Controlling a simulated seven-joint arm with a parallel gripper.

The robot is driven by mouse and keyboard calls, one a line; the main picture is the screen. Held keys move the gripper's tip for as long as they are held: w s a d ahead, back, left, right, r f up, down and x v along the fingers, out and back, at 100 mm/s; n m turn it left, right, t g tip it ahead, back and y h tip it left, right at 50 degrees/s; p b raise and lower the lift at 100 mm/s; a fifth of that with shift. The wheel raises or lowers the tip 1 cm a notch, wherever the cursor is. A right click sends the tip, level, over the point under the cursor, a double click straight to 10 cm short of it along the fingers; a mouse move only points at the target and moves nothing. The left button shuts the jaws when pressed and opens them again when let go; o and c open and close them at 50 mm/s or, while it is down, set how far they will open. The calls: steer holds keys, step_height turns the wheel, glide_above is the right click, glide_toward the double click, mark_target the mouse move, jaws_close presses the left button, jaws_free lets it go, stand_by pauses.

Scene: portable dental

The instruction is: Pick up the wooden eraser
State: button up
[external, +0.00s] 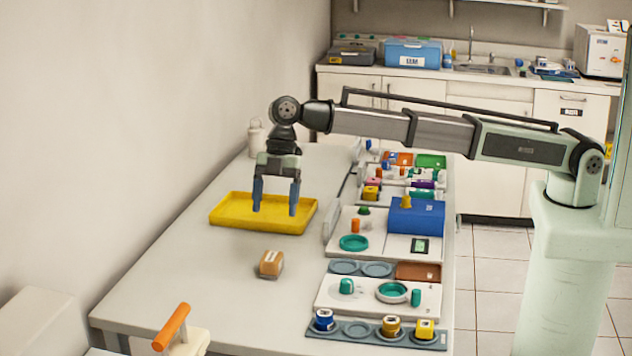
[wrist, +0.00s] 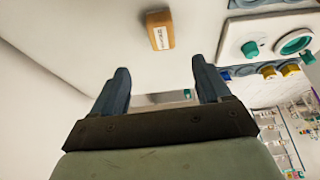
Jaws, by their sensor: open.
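The wooden eraser (external: 271,264) is a small tan-brown block with a pale label, lying on the grey table in front of the yellow tray (external: 228,224). In the wrist view the eraser (wrist: 160,30) shows at the top, beyond the fingertips and between their lines. My gripper (external: 274,212) points down over the yellow tray, its two blue-grey fingers apart with nothing between them. In the wrist view my gripper (wrist: 160,75) is also open and empty, apart from the eraser.
Panels with teal dishes (external: 353,243), a blue box (external: 416,217) and several small jars line the table's right side. A white bottle (external: 256,138) stands at the back left. An orange handle (external: 171,327) is at the front. The table around the eraser is clear.

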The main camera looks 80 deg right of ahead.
mark_target(272, 256)
steer(key=x, duration=0.7)
steer(key=shift+d+f, duration=0.3)
steer(key=shift+f, duration=0.15)
steer(key=shift+s+a+x, duration=0.1)
steer(key=shift+x, duration=1.2)
steer(key=shift+s+a+x, duration=0.1)
steer(key=shift+x, duration=1.25)
steer(key=shift+r, duration=0.1)
steer(key=shift+c, duration=0.3)
steer(key=c, duration=1)
